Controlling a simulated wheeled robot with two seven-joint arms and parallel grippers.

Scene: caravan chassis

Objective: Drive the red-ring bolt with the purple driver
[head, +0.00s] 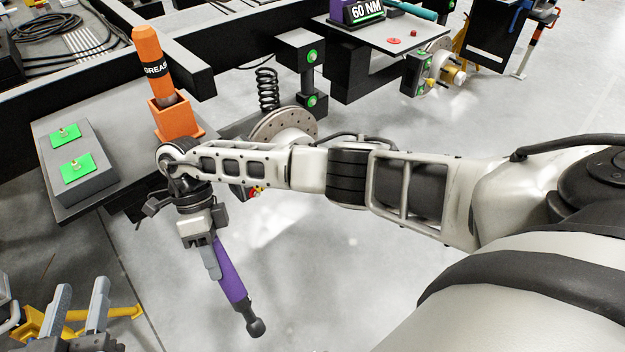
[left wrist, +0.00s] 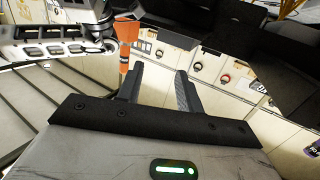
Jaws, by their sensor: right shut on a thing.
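The purple driver (head: 230,272) hangs from my right gripper (head: 213,258), which is shut on it, with its dark knobbed end pointing down and to the right. It is held in the air over the grey floor. My left gripper (head: 77,296) is at the lower left, its two grey fingers apart and empty; they also show apart in the left wrist view (left wrist: 157,78). A small red and yellow part (head: 256,191) shows below the brake disc, partly hidden by my right arm. I cannot tell whether it is the red-ring bolt.
An orange grease tube (head: 150,62) stands in an orange holder (head: 176,118) on the left shelf. A grey block (head: 98,190) bears two green pads. A brake disc (head: 286,124) and coil spring (head: 267,90) sit behind my right arm. A purple 60 NM block (head: 345,24) stands on the far shelf.

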